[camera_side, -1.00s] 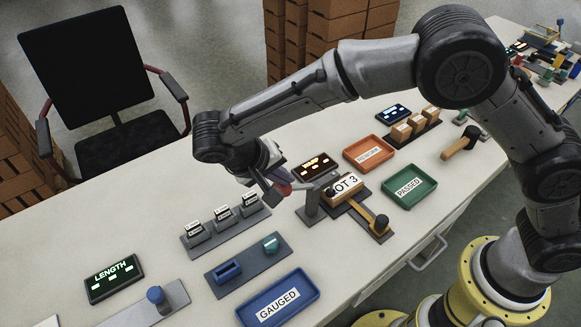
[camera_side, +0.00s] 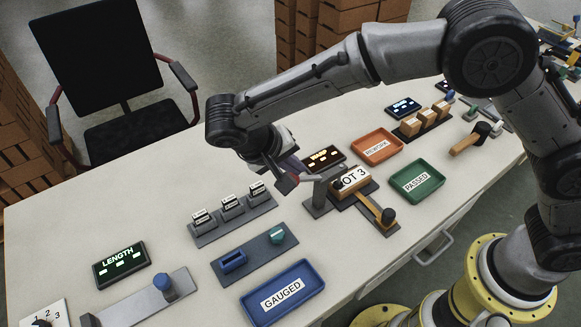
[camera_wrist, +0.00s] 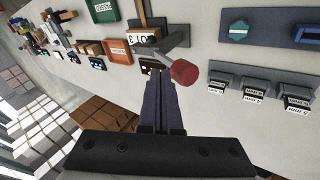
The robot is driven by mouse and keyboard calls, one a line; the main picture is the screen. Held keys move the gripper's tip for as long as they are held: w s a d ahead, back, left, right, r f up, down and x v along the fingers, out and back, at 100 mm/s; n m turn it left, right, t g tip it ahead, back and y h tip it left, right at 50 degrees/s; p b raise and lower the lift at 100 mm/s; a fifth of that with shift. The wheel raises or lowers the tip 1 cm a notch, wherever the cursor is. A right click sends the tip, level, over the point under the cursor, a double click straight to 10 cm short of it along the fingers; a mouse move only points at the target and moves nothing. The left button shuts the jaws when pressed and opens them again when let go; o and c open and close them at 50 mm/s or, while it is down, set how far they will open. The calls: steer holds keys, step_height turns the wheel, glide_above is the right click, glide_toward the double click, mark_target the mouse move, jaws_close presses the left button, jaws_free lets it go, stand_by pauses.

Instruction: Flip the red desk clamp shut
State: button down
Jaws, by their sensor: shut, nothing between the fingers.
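The desk clamp is a grey post (camera_side: 319,192) with a grey bar that reaches over the wooden LOT 3 block (camera_side: 356,178). Its red knob-ended handle (camera_wrist: 184,72) sticks out from the bar, away from the block, in the wrist view. In the side view the red end is largely hidden by my gripper (camera_side: 289,183). My gripper also shows in the wrist view (camera_wrist: 161,80), where its dark purple fingers are together and empty. They are close beside the red knob; whether they touch it I cannot tell.
A lit display (camera_side: 325,159) stands just behind the clamp. Three small labelled blocks on a grey rail (camera_side: 233,221) lie to the left. Orange (camera_side: 376,146), green (camera_side: 416,186) and blue GAUGED (camera_side: 282,291) trays lie around. A black-ended lever (camera_side: 378,210) sits in front of the block.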

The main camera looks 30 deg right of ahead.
steer(key=d+v, duration=0.1)
steer(key=v, duration=1)
steer(key=shift+r, duration=0.3)
steer(key=shift+s, duration=0.1)
